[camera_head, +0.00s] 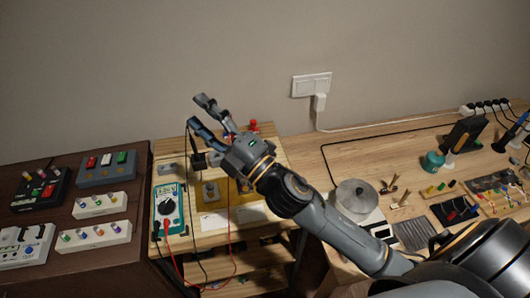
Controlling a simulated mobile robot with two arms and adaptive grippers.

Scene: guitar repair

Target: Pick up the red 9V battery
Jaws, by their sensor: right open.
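A small red block (91,163), which looks like the red 9V battery, sits in the grey-blue holder (104,176) on the dark table at the left. A white block and a green block (121,157) sit beside it in the same holder. My right gripper (198,111) is open, with its fingers spread and pointing up and left. It is above the wooden stand, to the right of the holder and apart from the red block. I see nothing between its fingers. My left gripper is out of view.
White holders (98,235) and a black holder (40,190) with small cylinders stand around the grey-blue one. A teal multimeter (168,207) with red and black leads lies on the wooden stand. A round metal tin (356,194) and tools crowd the bench at right.

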